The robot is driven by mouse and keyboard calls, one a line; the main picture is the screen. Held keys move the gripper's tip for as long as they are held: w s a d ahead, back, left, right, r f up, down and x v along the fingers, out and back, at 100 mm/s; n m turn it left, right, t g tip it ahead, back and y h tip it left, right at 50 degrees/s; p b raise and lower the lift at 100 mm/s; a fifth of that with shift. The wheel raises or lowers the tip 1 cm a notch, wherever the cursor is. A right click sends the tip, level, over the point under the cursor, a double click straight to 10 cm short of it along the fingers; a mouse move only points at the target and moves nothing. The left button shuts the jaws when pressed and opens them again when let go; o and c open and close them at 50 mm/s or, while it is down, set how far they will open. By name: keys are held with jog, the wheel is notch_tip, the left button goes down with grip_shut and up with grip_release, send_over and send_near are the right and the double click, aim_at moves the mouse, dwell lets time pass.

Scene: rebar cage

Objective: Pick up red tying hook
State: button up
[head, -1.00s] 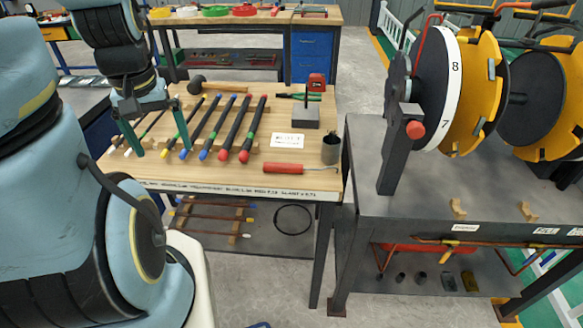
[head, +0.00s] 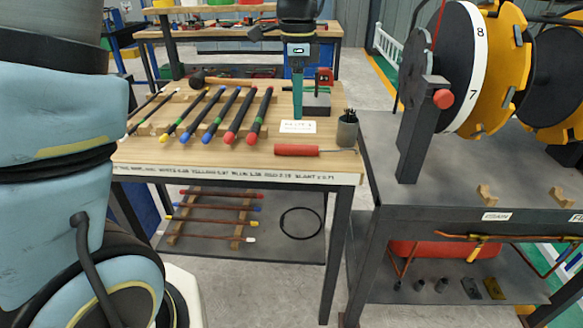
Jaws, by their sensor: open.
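The red tying hook (head: 297,150) lies on the wooden table (head: 190,162) near its front edge. Its thick red handle is at the left and a thin metal shaft points right. My gripper (head: 298,112) is above and behind the hook, pointing down, apart from it. It is seen edge-on, so one teal finger covers the other. Nothing shows between the fingers.
Several bars with coloured ends (head: 214,114) lie on wooden strips to the left. A white card (head: 298,127) lies behind the hook. A grey block (head: 317,103) is farther back. A reel bench (head: 440,185) stands right.

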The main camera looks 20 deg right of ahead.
jog(key=d, duration=0.1)
jog(key=m, duration=0.1)
send_over(298, 145)
jog(key=f, duration=0.3)
jog(key=d+f, duration=0.1)
jog(key=f, duration=0.1)
jog(key=shift+s+f, duration=0.2)
jog(key=shift+s, duration=0.1)
jog(key=f, duration=0.1)
jog(key=f+p, duration=0.1)
jog(key=f, duration=0.1)
jog(key=a+f, duration=0.1)
jog(key=shift+w+f+p, duration=0.3)
jog(key=shift+w+p, duration=0.05)
jog(key=shift+f, duration=0.5)
grip_shut()
